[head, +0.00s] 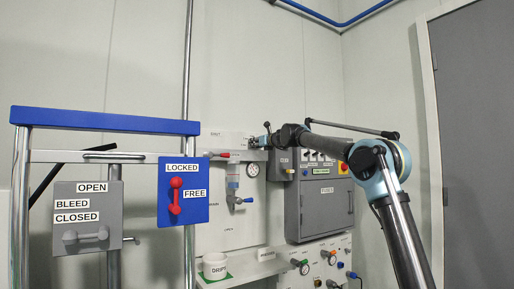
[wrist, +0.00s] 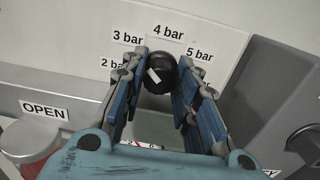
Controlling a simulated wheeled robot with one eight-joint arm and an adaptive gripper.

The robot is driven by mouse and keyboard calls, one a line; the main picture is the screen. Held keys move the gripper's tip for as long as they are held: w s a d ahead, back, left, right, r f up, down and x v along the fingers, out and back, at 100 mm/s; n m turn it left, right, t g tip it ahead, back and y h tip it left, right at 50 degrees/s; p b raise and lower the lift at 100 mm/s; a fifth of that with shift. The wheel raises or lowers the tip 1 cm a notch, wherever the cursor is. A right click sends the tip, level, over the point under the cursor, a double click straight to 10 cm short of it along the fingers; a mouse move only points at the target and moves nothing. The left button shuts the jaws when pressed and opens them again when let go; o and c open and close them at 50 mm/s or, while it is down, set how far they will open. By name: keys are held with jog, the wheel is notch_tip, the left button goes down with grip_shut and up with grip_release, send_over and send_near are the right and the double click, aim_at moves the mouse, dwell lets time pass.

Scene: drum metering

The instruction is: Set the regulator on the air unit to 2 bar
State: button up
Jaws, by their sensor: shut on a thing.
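The regulator knob (wrist: 160,66) is black with a white mark on its face, in the middle of the wrist view. Labels 2 bar, 3 bar, 4 bar and 5 bar arc around it on a white panel (wrist: 205,15). The white mark sits left of the knob's centre; which label it points to I cannot tell for sure. My gripper (wrist: 163,64) has a finger on each side of the knob and is shut on it. In the head view my gripper (head: 263,138) reaches the wall panel above a round gauge (head: 252,170); the knob is hidden there.
Beside the gripper, a red-handled valve (head: 220,155) is at left and a grey fuse box (head: 320,205) at right. A blue-topped frame (head: 105,121) with LOCKED/FREE and BLEED plates stands at front left. A white drip cup (head: 215,267) sits below.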

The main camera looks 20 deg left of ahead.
jog(key=shift+n, duration=2.2)
jog(key=o, duration=1.1)
jog(key=shift+w+d, duration=0.1)
jog(key=shift+c, duration=0.2)
jog(key=v, duration=1.2)
